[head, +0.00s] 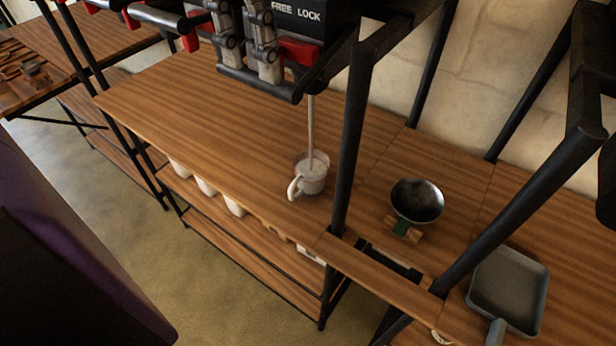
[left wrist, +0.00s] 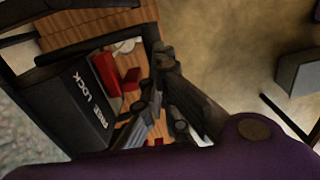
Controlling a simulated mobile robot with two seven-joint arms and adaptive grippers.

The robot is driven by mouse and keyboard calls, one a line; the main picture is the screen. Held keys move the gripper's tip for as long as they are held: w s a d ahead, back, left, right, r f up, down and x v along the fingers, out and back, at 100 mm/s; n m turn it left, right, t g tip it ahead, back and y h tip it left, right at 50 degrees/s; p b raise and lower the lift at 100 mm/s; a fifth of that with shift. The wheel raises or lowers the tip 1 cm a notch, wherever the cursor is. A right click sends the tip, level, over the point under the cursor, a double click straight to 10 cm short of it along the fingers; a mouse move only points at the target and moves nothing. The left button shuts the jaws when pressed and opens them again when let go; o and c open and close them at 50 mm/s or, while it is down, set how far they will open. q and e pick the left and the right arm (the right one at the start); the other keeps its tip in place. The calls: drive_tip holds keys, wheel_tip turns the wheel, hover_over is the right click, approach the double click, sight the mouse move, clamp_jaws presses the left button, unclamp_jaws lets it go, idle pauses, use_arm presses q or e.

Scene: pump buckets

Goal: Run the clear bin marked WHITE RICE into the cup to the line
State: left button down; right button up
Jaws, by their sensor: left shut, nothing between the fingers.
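A black dispenser block (head: 310,18) with FREE LOCK lettering is at the top of the head view, with a red part (head: 300,52) beside it. The bin above and its WHITE RICE label are out of view. A thin white stream (head: 311,125) falls from below the block into the cup (head: 313,184) on the wooden counter. The cup has a handle and holds white contents, with a clear band near the rim; I cannot make out the line. My left gripper (head: 266,66) is shut and empty close beside the red part. It also shows in the left wrist view (left wrist: 163,62).
A dark bowl (head: 417,201) stands on a small stand right of a black upright post (head: 350,140). A grey square pan (head: 508,290) lies at the lower right. Several white cups (head: 206,186) are on the shelf below. The counter left of the cup is clear.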

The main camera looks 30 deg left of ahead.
use_arm(q)
wheel_tip(320, 180, up, 7)
drive_tip(key=p, duration=0.3)
drive_tip(key=shift+s+f, duration=0.1)
drive_tip(key=shift+f, duration=0.15)
use_arm(e)
drive_tip(key=shift+t, duration=0.3)
drive_tip(key=w+r, duration=0.1)
drive_tip(key=r, duration=0.1)
drive_tip(key=w+r, duration=0.1)
drive_tip(key=shift+w+r, duration=0.15)
drive_tip(key=shift+r, duration=0.2)
use_arm(q)
wheel_tip(320, 180, up, 5)
drive_tip(key=shift+p, duration=0.8)
use_arm(e)
drive_tip(key=shift+w+r, duration=0.4)
drive_tip(key=shift+r, duration=0.25)
drive_tip(key=shift+w+r, duration=0.4)
drive_tip(key=shift+r, duration=0.2)
